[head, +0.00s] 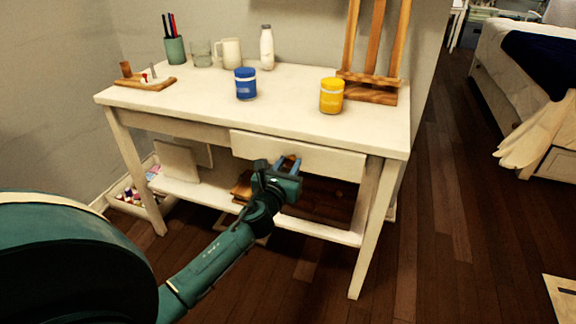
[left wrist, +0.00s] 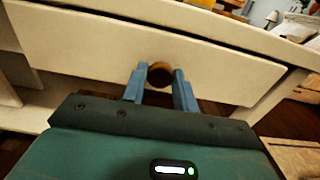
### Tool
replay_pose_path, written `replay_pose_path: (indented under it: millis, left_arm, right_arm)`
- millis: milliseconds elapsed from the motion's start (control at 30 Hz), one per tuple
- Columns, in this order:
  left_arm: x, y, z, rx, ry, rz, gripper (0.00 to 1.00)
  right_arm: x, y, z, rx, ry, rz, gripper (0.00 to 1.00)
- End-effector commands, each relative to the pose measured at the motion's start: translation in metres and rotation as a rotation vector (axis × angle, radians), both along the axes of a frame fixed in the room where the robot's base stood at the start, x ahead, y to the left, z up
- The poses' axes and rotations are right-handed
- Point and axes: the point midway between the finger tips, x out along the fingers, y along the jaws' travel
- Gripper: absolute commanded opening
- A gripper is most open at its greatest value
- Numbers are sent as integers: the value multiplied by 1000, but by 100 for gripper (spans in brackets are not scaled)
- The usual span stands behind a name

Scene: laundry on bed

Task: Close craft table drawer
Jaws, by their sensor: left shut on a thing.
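The craft table (head: 190,92) is white, and its wide drawer front (head: 300,153) sits below the top's front edge. The drawer looks close to flush with the table; I cannot tell exactly how far out it is. In the left wrist view, the drawer front (left wrist: 90,55) spans the picture, with a round brown knob (left wrist: 160,73) at its middle. My left gripper (head: 284,163) is at the drawer front. Its blue fingers (left wrist: 160,85) are shut on the knob, one on each side. My right gripper is not in view.
On the tabletop are a blue jar (head: 245,84), a yellow jar (head: 332,96), a white bottle (head: 267,48), a mug (head: 229,53), a pen cup (head: 175,50) and a wooden easel (head: 370,92). A lower shelf (head: 320,230) runs under the drawer. A bed stands far right; the wooden floor between is open.

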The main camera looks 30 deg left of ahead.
Motion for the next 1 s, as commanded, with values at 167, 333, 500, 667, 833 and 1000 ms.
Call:
replay_pose_path:
  millis: [167,333,500,667,833,1000]
  left_arm:
    - [0,0,0,0,0,0,0]
    - [17,4,-1,0,-1,0,0]
    - [38,9,0,0,-1,-1,0]
    - [42,10,0,0,0,-1,0]
    - [42,10,1,0,-2,0,0]
    - [42,11,1,-1,-2,1,41]
  right_arm:
    - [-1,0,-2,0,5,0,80]
    - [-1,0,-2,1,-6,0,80]
    - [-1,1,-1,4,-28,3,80]
    - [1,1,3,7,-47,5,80]
    - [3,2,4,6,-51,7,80]
    - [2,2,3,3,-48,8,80]
